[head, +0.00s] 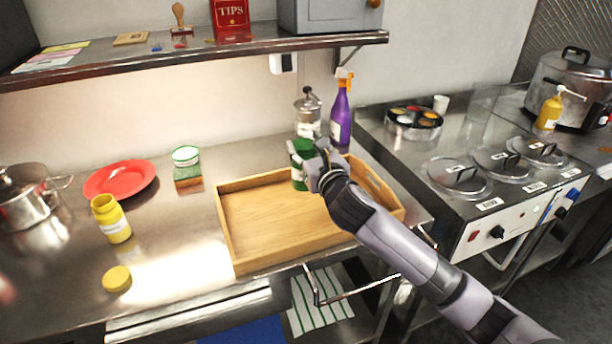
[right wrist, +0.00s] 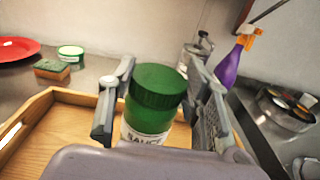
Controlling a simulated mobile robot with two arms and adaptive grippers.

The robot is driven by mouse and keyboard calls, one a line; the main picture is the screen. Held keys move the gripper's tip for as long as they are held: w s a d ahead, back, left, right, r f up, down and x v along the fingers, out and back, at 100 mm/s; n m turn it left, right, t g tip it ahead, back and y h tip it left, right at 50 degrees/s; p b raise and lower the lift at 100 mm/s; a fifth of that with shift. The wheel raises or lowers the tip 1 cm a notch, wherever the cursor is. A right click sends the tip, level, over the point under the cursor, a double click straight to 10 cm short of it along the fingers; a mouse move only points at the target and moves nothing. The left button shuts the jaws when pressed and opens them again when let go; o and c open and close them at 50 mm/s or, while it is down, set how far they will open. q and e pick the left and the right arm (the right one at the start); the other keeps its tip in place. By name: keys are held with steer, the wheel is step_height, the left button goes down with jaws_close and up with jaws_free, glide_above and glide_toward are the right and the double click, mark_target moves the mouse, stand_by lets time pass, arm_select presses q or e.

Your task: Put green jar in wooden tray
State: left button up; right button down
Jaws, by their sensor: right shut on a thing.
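The green jar (head: 298,165) is upright at the back of the wooden tray (head: 275,218) in the head view, partly hidden by my right gripper (head: 318,163). In the right wrist view the green jar (right wrist: 155,105) has a green lid and a white label, and stands between the two fingers of my right gripper (right wrist: 158,110). My right gripper is shut on the jar. The wooden tray (right wrist: 75,108) lies below and behind the jar in that view. I cannot tell whether the jar's base touches the tray floor. My left gripper is not in view.
A purple spray bottle (head: 341,112) and a steel dispenser (head: 307,115) stand behind the tray. A shelf (head: 200,57) hangs above.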

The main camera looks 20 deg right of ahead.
step_height(320, 180, down, 8)
steer(key=shift+r+b, duration=0.2)
steer(key=shift+b, duration=0.15)
steer(key=c, duration=0.8)
jaws_free()
steer(key=shift+c, duration=0.2)
steer(key=s+b, duration=0.1)
steer(key=s, duration=1.1)
steer(key=shift+d, duration=0.2)
